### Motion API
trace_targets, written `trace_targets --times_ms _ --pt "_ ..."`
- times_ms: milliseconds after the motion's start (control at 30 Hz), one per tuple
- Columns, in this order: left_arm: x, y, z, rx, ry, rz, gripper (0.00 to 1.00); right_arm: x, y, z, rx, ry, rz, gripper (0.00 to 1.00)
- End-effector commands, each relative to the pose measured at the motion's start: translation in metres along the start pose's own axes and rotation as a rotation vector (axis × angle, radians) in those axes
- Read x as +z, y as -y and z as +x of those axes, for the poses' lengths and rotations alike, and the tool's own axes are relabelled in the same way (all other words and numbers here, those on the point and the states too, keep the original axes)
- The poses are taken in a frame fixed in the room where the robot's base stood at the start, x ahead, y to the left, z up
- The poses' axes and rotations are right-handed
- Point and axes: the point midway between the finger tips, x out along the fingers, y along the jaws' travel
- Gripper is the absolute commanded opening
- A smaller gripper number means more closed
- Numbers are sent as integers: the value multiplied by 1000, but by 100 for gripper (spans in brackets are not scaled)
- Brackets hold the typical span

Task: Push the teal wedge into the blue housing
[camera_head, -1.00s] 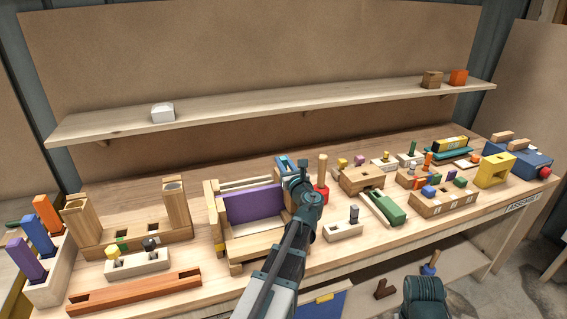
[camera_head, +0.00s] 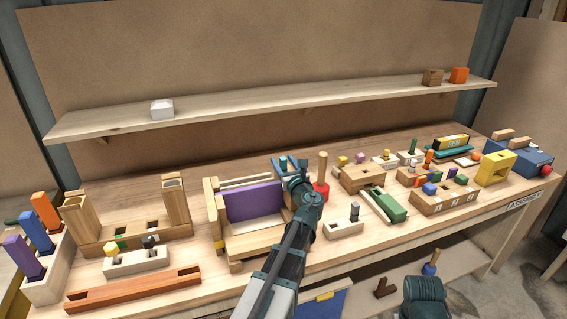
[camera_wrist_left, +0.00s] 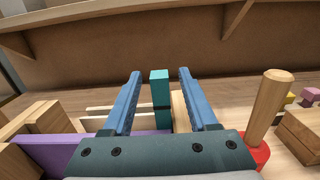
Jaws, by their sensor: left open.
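The teal wedge (camera_wrist_left: 159,92) stands upright in the left wrist view, a narrow block with a dark band partway down. My left gripper (camera_wrist_left: 158,76) is open, with its blue fingers on either side of the wedge and gaps between. Whether the wedge lies fully between the fingers or beyond them is hard to tell. In the head view my left gripper (camera_head: 290,164) is over the right end of the wooden frame, and the wedge is hidden there. A blue box-shaped body (camera_head: 526,160) stands at the right end of the bench; I cannot tell if it is the blue housing.
A purple panel (camera_head: 254,202) stands in the wooden frame (camera_head: 215,225) left of my gripper. A red-based wooden mallet-like piece (camera_head: 322,172) is close on the right. Several slotted blocks fill the bench's right half. A shelf (camera_head: 300,97) runs behind.

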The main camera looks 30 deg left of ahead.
Motion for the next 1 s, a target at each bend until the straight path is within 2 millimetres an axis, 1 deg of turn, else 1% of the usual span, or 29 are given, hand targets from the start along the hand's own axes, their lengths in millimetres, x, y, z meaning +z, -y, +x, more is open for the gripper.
trace_targets --times_ms 67,167,400,600,800,1000 --pt "0 0 -6 -1 0 0 59 0 0 0 0 0 0 50" --pt "0 -1 -22 -2 0 0 59 0 0 1 0 0 0 50" --pt "0 -2 -75 -4 0 0 59 0 0 4 0 0 0 50" --pt "0 -1 -112 -4 0 0 59 0 0 5 0 0 0 50" --pt "0 0 -132 -1 0 0 59 0 0 6 0 0 0 50" --pt "0 0 -138 0 0 0 59 0 0 6 0 0 0 50"
